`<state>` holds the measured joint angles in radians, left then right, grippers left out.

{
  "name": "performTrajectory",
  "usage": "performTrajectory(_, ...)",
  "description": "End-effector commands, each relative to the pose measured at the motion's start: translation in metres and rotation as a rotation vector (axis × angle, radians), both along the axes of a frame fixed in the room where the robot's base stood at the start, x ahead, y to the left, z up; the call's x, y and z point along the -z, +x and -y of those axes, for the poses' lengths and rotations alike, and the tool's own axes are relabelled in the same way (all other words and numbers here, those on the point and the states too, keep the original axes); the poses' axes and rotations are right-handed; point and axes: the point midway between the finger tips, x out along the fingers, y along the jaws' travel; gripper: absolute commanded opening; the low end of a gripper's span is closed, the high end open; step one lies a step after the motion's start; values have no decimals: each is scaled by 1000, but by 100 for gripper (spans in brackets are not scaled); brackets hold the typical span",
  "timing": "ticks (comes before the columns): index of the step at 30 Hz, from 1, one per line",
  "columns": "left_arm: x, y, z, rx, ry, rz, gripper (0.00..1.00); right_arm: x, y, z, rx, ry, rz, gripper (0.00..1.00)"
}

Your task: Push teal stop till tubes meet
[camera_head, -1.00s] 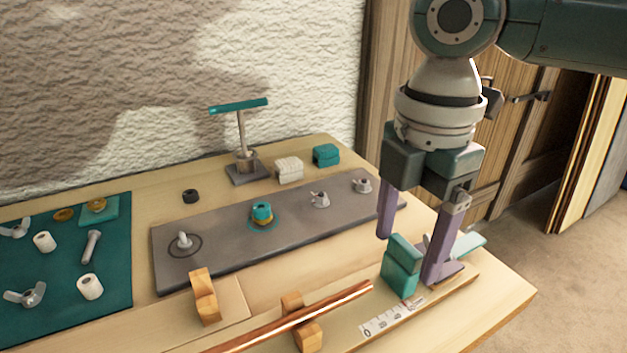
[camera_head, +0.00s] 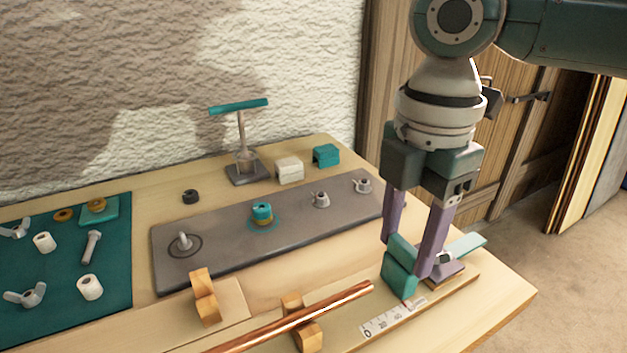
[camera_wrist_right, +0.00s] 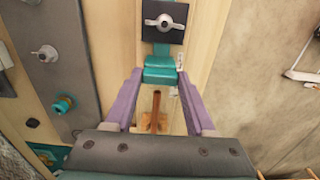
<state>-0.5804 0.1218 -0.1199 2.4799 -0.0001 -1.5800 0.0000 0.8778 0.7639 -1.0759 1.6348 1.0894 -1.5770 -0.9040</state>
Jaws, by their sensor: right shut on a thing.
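The teal stop (camera_head: 398,268) stands upright on the wooden rail at the table's front right. My right gripper (camera_head: 408,256) is shut on it, with one purple finger on each side. The stop also shows between the fingertips in the right wrist view (camera_wrist_right: 160,73). A copper tube (camera_head: 335,304) lies on wooden supports, and its right end is a short gap from the stop. In the right wrist view the tube (camera_wrist_right: 155,112) lies between the fingers, apart from the stop. I cannot make out a joint between two tubes; the left part leaves the picture. My left gripper is not in view.
Wooden supports (camera_head: 205,297) and a white scale strip (camera_head: 392,319) sit near the tube. A dark plate with a wing nut (camera_wrist_right: 164,22) is behind the stop. A grey board (camera_head: 220,250), a teal mat (camera_head: 115,300) and a T-handle tool (camera_head: 240,135) are farther back.

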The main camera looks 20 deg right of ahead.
Motion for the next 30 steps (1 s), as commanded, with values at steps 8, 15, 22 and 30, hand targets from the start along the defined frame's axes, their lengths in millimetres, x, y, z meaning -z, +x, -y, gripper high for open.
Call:
performTrajectory(8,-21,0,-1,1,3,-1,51,-7,-2,-18,-4,4,-4,0)
performTrajectory(15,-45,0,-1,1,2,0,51,-4,-5,-54,-2,4,-4,0)
performTrajectory(22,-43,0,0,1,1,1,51,0,-4,-57,0,3,-1,0)
performTrajectory(30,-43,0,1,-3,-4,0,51,0,-4,-57,0,3,0,74)
